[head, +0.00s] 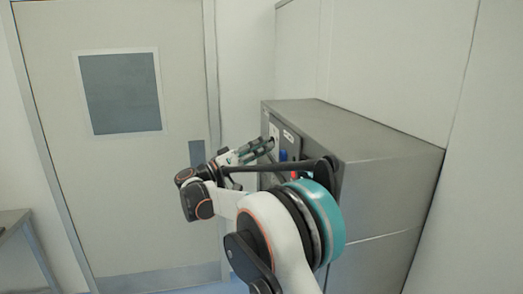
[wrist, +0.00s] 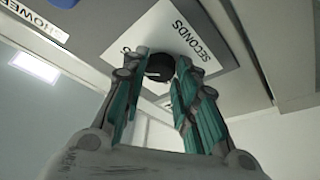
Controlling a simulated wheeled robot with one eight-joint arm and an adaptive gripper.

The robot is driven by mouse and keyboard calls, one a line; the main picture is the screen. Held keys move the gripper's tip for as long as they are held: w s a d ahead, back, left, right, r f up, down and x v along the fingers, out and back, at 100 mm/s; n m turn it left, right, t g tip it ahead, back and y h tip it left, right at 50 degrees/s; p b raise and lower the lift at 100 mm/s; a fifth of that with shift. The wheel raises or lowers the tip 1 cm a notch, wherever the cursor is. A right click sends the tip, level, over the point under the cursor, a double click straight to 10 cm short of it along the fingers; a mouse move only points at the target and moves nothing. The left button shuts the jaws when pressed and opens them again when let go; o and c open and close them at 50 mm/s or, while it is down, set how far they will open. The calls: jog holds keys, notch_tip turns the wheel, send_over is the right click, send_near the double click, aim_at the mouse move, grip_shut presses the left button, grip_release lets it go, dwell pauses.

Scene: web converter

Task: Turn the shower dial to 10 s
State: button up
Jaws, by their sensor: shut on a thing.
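The shower dial (wrist: 159,66) is a round black knob on a white plate (wrist: 213,33) marked "SECONDS" in the wrist view. My gripper (wrist: 161,72) has its two teal-padded fingers on either side of the dial and is shut on it. The dial's pointer and most of the scale are hidden by the fingers, so the setting cannot be read. In the head view my gripper (head: 266,146) reaches the front panel of the grey cabinet (head: 370,150); the dial is hidden there.
A label reading "SHOWER" (wrist: 40,22) and a blue part (wrist: 62,3) sit beside the plate. In the head view, blue (head: 283,155) and red (head: 294,175) parts are on the cabinet front. A closed door (head: 120,200) stands to the left, and a table edge (head: 15,222) is at far left.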

jog(key=shift+s+r+n+t+y, duration=0.15)
jog(key=shift+n+y, duration=0.5)
jog(key=shift+n, duration=1)
jog(key=shift+r+n+t+y, duration=0.1)
jog(key=shift+n+t+y, duration=0.35)
jog(key=shift+n, duration=1.15)
jog(key=shift+s+r+n+y, duration=0.1)
jog(key=shift+n+y, duration=0.7)
jog(key=shift+n, duration=0.85)
jog(key=o, duration=1.1)
jog(key=shift+c, duration=0.2)
jog(key=v, duration=1.2)
jog(key=shift+d, duration=0.1)
